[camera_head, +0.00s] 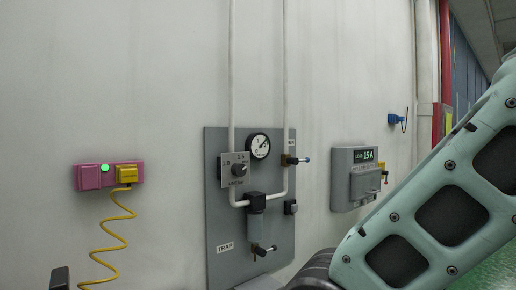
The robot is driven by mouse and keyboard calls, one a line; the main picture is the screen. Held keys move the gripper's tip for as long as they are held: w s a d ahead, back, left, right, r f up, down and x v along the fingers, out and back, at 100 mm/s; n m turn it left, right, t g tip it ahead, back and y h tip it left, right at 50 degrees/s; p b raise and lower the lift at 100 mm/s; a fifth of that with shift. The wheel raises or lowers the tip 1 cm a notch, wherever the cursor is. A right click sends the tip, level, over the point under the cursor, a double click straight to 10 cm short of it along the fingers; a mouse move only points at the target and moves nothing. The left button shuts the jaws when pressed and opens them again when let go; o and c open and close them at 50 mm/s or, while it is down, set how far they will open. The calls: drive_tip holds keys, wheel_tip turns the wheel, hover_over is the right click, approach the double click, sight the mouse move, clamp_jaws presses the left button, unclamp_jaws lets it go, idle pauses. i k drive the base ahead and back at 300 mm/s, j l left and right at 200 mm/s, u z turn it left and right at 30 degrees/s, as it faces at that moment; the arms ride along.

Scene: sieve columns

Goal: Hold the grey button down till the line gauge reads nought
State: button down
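The line gauge (260,146) is a round white dial with a dark rim, high on a grey wall panel (225,190). Its needle shows, but the marks are too small to read a value. A small grey block with a dark edge, which looks like the grey button (290,207), sits low on the panel's right side, beside the white pipe. Nothing is seen touching it. My arm fills the lower right of the view. My gripper cannot be made out in this frame.
A knob plate (234,170), a dark trap body (255,202) and lever valves (297,160) crowd the panel. A grey box reading 15 A (355,178) hangs to the right. A pink unit (92,177) with a green light and yellow coiled cord is at left.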

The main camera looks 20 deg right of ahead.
sight(295, 207)
drive_tip(key=i+l+z, duration=0.15)
drive_tip(key=i+z, duration=0.55)
drive_tip(key=i, duration=0.25)
drive_tip(key=i+j+z, duration=0.1)
drive_tip(key=i+z, duration=0.25)
drive_tip(key=i, duration=0.15)
